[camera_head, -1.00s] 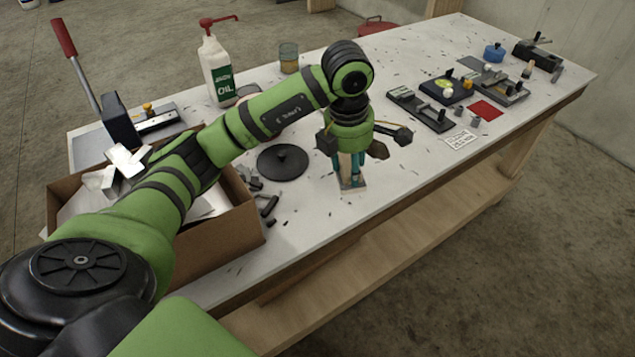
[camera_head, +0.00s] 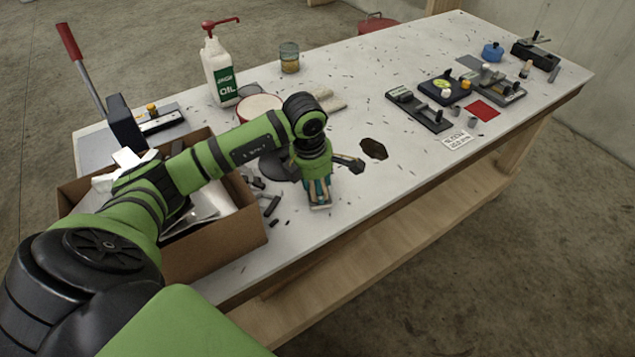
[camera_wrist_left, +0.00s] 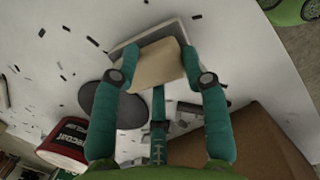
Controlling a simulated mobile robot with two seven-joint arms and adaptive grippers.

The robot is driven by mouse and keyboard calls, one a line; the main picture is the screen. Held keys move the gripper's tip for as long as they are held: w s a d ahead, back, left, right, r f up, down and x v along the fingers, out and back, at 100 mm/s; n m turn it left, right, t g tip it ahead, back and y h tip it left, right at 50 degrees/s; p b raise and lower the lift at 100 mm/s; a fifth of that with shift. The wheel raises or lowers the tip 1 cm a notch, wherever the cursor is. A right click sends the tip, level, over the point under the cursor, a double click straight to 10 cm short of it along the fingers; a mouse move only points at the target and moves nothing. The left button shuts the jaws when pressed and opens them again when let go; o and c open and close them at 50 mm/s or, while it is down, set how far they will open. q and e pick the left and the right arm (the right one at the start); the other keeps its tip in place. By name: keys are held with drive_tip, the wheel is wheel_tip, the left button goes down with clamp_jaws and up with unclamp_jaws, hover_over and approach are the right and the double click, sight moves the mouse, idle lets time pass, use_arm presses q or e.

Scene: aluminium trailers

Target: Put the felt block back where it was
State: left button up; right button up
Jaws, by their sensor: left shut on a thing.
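My left gripper (camera_head: 319,188) is over the near part of the table, right of the cardboard box. A grey edge shows behind the block's tan face. In the head view the block (camera_head: 320,205) shows only as a small piece below the fingers, close to the tabletop. I cannot tell whether it touches the table. My right gripper is not in view.
A black round lid (camera_head: 270,168) lies close behind the gripper. The cardboard box (camera_head: 225,225) with metal pieces stands to the left. A dark brown patch (camera_head: 373,148) and a folded beige cloth (camera_head: 328,100) lie behind. Fixtures (camera_head: 445,88) stand at the right.

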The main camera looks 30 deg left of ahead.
sight(312, 193)
use_arm(q)
drive_tip(key=o, duration=1.3)
drive_tip(key=shift+o, duration=0.2)
wheel_tip(312, 193, up, 12)
drive_tip(key=s+b, duration=0.1)
drive_tip(key=b, duration=0.1)
drive_tip(key=shift+s+a, duration=0.15)
drive_tip(key=shift+s, duration=0.2)
